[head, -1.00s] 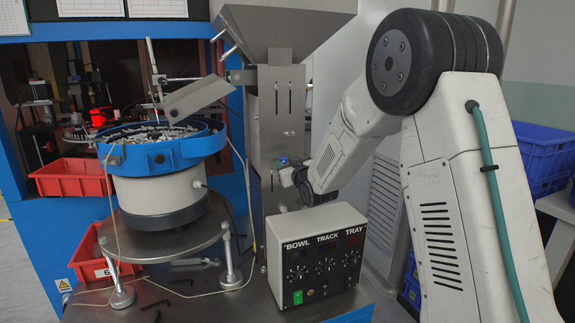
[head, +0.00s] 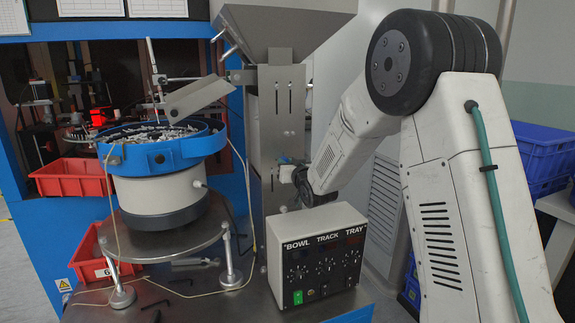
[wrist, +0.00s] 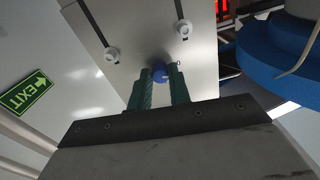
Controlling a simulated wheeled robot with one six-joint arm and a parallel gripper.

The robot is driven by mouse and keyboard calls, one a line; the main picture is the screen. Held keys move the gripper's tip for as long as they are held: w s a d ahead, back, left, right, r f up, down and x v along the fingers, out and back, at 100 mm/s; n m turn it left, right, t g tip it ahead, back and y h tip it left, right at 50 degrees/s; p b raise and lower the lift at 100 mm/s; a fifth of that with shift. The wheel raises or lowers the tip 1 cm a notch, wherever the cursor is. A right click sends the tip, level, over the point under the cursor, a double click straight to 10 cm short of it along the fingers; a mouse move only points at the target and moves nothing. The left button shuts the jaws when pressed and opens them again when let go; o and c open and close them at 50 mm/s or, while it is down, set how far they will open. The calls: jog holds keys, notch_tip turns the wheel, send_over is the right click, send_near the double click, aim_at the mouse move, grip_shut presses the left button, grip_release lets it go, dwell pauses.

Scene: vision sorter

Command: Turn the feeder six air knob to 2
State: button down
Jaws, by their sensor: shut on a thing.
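The air knob (wrist: 158,74) is a small blue knob on the flat grey metal plate (wrist: 135,35), seen in the wrist view. My gripper (wrist: 159,80) has its two green fingers shut on the knob, one on each side. In the head view, my gripper (head: 290,168) is at the metal column (head: 276,130) above the control box, and a bit of blue shows near its tip. The number the knob points to cannot be read in either view.
The control box (head: 320,258) labelled BOWL, TRACK, TRAY stands below my arm. The blue bowl feeder (head: 165,150) full of small parts is on the left. A red bin (head: 72,178) and a lower red bin (head: 92,262) are further left. Two pale fittings stick out from the plate.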

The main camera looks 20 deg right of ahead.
jog(key=shift+a+m+h, duration=0.1)
jog(key=shift+m+h, duration=0.2)
jog(key=shift+m, duration=7.95)
jog(key=shift+m+h, duration=0.3)
jog(key=shift+m, duration=8.25)
jog(key=c, duration=1.3)
grip_release()
jog(key=shift+r, duration=0.1)
